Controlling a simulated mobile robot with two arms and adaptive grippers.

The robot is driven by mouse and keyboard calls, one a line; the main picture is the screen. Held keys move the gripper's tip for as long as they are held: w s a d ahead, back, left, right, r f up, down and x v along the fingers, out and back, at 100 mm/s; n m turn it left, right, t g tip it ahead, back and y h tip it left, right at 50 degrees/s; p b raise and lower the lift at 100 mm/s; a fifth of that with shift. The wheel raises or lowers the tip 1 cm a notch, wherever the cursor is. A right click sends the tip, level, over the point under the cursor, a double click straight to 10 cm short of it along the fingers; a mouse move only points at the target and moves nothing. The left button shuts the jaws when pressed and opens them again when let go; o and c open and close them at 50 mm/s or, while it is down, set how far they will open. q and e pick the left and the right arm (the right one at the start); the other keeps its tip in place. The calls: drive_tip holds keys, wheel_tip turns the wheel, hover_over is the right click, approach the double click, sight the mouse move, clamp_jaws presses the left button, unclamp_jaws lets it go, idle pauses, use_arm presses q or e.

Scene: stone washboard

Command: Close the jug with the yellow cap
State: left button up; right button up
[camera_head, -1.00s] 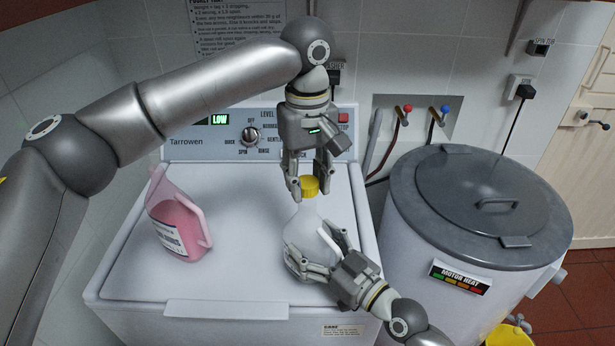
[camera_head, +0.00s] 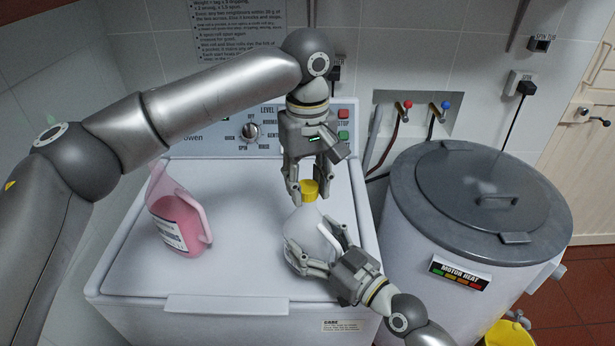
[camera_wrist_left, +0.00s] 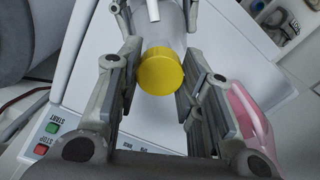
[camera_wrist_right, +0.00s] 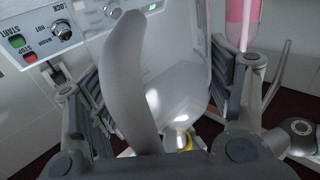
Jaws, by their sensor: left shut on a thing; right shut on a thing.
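My left gripper (camera_head: 309,196) points down from above and is shut on the cap, a finger on each side; the cap also shows between the fingers in the left wrist view (camera_wrist_left: 160,72). My right gripper (camera_head: 305,258) is shut on the jug's lower body from the front right. The jug fills the middle of the right wrist view (camera_wrist_right: 178,75), behind its handle.
A pink jug (camera_head: 178,222) stands on the left of the washing machine lid (camera_head: 225,270). The control panel (camera_head: 215,150) rises behind. A grey-lidded drum (camera_head: 480,215) stands close on the right. The lid between the two jugs is clear.

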use_arm(q)
drive_tip(key=shift+f, duration=0.5)
idle(0.5)
